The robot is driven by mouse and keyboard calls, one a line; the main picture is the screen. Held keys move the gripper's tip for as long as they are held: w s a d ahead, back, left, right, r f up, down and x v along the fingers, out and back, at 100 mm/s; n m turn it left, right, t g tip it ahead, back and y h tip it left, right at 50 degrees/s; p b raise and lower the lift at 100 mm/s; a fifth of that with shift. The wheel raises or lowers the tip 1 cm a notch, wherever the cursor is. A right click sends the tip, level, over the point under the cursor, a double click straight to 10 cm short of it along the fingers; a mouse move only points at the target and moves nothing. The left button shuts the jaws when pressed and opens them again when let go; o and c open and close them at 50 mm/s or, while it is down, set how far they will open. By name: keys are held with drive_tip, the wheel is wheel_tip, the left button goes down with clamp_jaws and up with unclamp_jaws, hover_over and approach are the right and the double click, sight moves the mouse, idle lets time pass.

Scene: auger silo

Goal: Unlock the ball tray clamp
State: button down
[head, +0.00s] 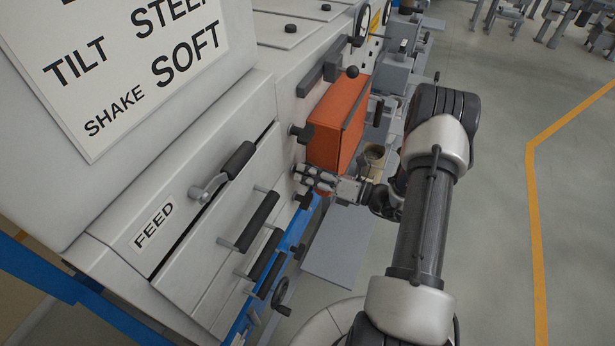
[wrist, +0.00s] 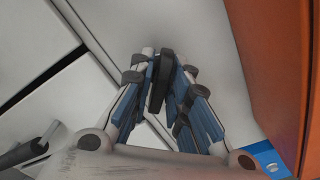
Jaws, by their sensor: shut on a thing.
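My gripper (head: 303,173) reaches left to the pale machine front, just below and left of an orange box. In the wrist view its blue-padded fingers (wrist: 168,85) are shut on a dark, narrow clamp handle (wrist: 161,82) close to the pale panel. The handle stands roughly upright between the pads in that view. The fingers hide most of it in the head view. I cannot tell from these frames whether the clamp is locked. No label for the ball tray shows.
The orange box (head: 338,122) sticks out right beside my gripper. Black knobs sit above (head: 300,132) and below (head: 303,200) it. A FEED panel (head: 152,224), black bar handles (head: 258,221) and a handwheel (head: 281,296) are lower left. Open floor lies right.

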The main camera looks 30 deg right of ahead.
drive_tip(key=n+b, duration=0.2)
drive_tip(key=n, duration=0.2)
drive_tip(key=shift+f+n, duration=0.1)
drive_tip(key=shift+n, duration=0.2)
drive_tip(key=shift+n+b, duration=1.2)
drive_tip(key=shift+n, duration=0.6)
drive_tip(key=c, duration=1.7)
unclamp_jaws()
drive_tip(key=v, duration=1.2)
